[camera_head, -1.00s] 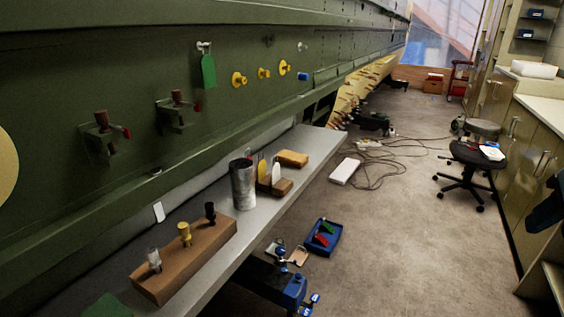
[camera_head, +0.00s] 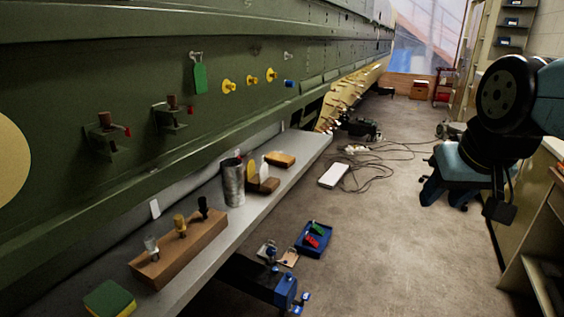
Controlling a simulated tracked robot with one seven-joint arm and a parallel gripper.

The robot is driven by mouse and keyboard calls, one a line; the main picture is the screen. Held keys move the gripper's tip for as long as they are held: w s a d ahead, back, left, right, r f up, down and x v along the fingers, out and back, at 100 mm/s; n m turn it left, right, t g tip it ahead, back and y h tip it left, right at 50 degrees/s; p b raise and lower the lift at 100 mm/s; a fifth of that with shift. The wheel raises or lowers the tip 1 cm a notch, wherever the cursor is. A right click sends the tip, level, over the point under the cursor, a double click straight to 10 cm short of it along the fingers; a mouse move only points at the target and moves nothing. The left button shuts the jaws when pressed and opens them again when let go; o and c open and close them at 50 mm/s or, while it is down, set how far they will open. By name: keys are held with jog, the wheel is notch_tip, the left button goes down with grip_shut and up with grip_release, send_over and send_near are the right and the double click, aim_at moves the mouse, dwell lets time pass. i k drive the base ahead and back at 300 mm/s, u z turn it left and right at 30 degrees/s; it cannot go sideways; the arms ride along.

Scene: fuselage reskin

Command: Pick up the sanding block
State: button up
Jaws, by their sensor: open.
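A tan-orange block (camera_head: 280,160), which looks like the sanding block, lies flat near the far end of the grey shelf (camera_head: 215,237). A green-and-yellow block (camera_head: 110,298) lies at the shelf's near end, partly cut off by the picture's bottom edge. I cannot tell for certain which of them is the sanding block. My gripper (camera_head: 446,200) is at the right, teal, its fingers spread and empty. It is well to the right of the shelf, over the floor side, and apart from both blocks.
On the shelf stand a wooden holder (camera_head: 178,252) with several small fittings, a metal can (camera_head: 233,183) and a brown rack (camera_head: 262,185). The green fuselage (camera_head: 120,75) with protruding clamps rises behind. A blue tray (camera_head: 313,240) and cables lie on the floor.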

aim_at(284, 161)
jog(key=u, duration=0.05)
jog(key=i, duration=1.5)
jog(key=z, duration=0.05)
